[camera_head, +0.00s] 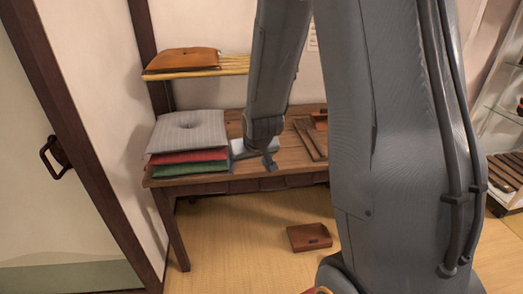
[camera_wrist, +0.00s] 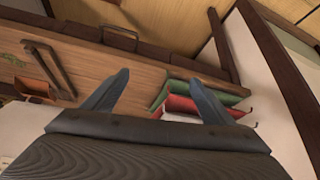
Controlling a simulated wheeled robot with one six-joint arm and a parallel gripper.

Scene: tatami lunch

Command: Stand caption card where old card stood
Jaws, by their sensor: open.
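My gripper (camera_head: 268,158) is low over the wooden desk (camera_head: 220,180), just right of a stack of cushions, partly hidden by my own arm. In the wrist view my gripper (camera_wrist: 158,80) has its two fingers spread, with bare desk top and part of the cushion stack visible between them. Nothing is held. I cannot make out a caption card or an old card in either view. A pale grey shape beside the gripper in the head view is too small to identify.
The stack has a grey cushion (camera_head: 188,131) over red (camera_head: 188,156) and green (camera_head: 188,168) ones. Brown wooden pieces (camera_head: 308,138) lie right of the gripper. A shelf (camera_head: 235,66) with an orange-brown cushion (camera_head: 183,59) hangs above. A brown box (camera_head: 308,237) sits on the floor.

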